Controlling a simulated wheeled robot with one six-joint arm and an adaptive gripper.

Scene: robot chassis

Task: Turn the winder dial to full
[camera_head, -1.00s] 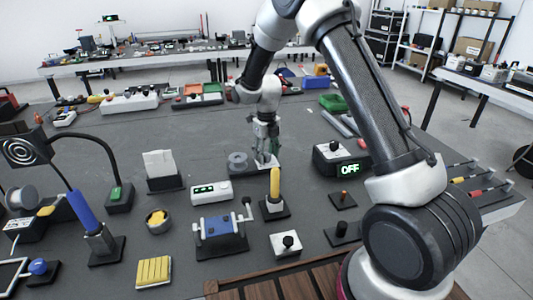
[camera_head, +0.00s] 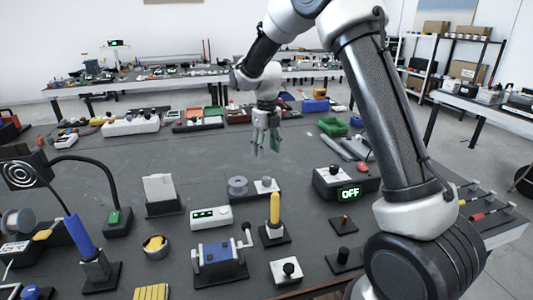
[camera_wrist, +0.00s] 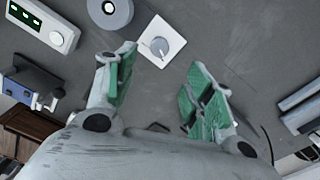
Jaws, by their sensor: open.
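A small white square base with a round grey knob (camera_head: 266,185), which looks like the winder dial, sits mid-table beside a grey spool (camera_head: 238,186). In the wrist view the dial (camera_wrist: 158,45) lies just beyond my fingertips, with a thin pointer mark across its knob. The spool (camera_wrist: 109,12) is to its upper left. My gripper (camera_head: 266,143) is raised above the table behind the dial in the head view, clear of it. In the wrist view my gripper (camera_wrist: 163,75) is open and empty, its green pads apart.
A white box with a lit green display (camera_head: 211,217) stands front left of the dial. A yellow-handled lever (camera_head: 275,212) and a blue crank box (camera_head: 217,254) are nearer. A box reading OFF (camera_head: 346,184) stands right. The table behind the dial is mostly clear.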

